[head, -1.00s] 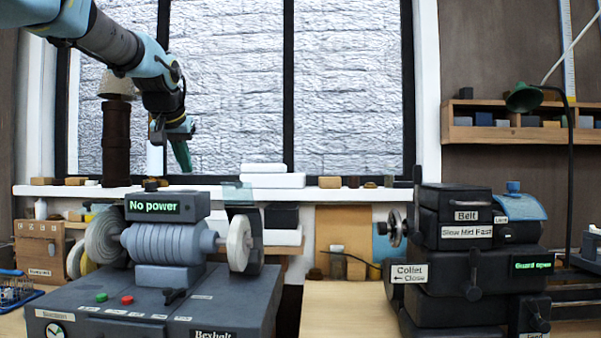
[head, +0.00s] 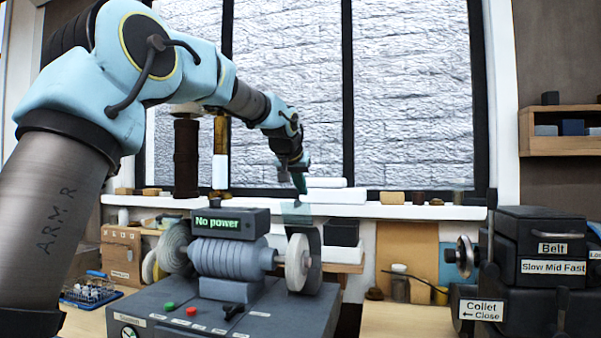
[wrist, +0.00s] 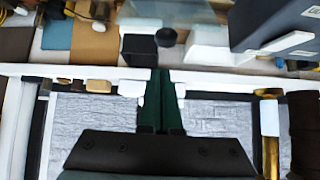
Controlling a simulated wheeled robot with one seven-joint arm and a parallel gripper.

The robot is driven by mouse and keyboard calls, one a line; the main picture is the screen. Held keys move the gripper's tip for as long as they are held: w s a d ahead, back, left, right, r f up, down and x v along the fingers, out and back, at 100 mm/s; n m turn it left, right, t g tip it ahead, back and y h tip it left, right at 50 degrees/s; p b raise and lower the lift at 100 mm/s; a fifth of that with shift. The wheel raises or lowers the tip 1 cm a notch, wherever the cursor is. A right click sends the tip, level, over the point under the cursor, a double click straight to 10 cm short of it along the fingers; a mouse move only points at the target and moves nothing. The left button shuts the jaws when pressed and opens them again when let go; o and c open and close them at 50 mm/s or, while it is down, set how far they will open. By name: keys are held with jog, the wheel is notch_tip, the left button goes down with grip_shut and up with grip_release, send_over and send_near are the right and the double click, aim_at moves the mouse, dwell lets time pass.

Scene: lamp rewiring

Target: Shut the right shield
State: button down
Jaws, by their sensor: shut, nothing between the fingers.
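The grinder (head: 225,305) stands on the bench, with a grey wheel on each side of its ribbed motor. The right shield (head: 297,213) is a small clear greenish pane above the right wheel (head: 298,262). It appears raised, standing above the wheel's dark guard. A clear pane also shows at the top of the wrist view (wrist: 165,10). My gripper (head: 301,188), with dark green fingers, is just above the shield in the head view. Its fingers are together and empty in the wrist view (wrist: 161,78). I cannot tell whether they touch the shield.
The grinder's display (head: 217,222) reads "No power". The window sill (head: 400,211) behind holds white blocks (head: 335,196) and small pieces close to my gripper. A dark machine (head: 540,270) stands to the right.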

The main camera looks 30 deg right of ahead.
aim_at(297, 213)
jog(key=shift+s+a+f, duration=0.3)
jog(key=shift+s+a, duration=0.25)
jog(key=shift+a, duration=0.05)
jog(key=shift+s+a+f, duration=0.25)
jog(key=shift+s+a, duration=0.25)
jog(key=shift+a, duration=0.05)
jog(key=shift+f, duration=0.15)
jog(key=shift+s+b, duration=0.1)
jog(key=shift+b, duration=0.5)
jog(key=shift+a+b, duration=0.1)
jog(key=shift+b, duration=0.2)
